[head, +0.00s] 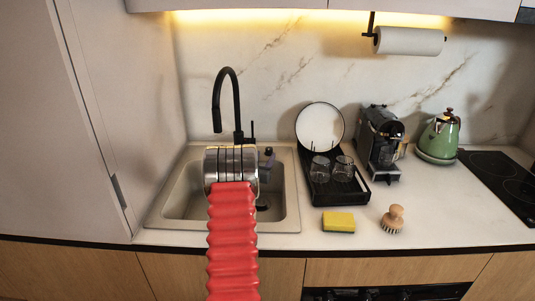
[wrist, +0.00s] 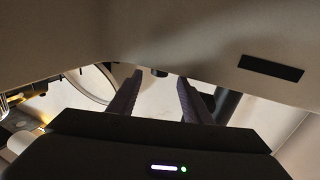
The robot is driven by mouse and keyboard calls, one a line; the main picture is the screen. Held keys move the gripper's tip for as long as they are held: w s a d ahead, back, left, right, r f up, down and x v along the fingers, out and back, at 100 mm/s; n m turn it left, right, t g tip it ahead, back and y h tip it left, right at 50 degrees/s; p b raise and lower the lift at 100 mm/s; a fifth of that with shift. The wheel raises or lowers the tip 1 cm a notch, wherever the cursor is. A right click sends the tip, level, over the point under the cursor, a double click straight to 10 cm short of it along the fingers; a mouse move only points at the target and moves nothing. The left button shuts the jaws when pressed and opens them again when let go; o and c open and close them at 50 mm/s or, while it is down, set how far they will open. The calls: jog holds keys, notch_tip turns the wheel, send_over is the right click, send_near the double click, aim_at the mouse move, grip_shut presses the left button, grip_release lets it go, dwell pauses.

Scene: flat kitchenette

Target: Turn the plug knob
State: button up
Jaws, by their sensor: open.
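My gripper (wrist: 160,77) is open, its two dark ribbed fingers apart in the wrist view. A small dark piece (wrist: 160,72), which may be the plug knob, shows between and just beyond the fingertips. I cannot tell whether the fingers touch it. In the head view my gripper (head: 268,154) shows only in part, beside the wrist at the back right of the beige sink (head: 170,210). My red arm hides much of the sink, and I cannot make out the plug knob there.
A black faucet (head: 236,105) stands behind the sink. A black dish rack (head: 342,198) with a plate (head: 320,126) and glasses is close on the right.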

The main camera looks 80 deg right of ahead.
aim_at(269, 151)
jog(key=shift+s+d, duration=0.15)
jog(key=shift+d, duration=2.25)
jog(key=shift+c, duration=0.2)
jog(key=c, duration=1)
jog(key=shift+s+n+t, duration=0.2)
jog(key=shift+n+t, duration=0.7)
jog(key=shift+t, duration=0.3)
jog(key=o, duration=1)
jog(key=shift+o, duration=0.2)
jog(key=shift+a, duration=0.15)
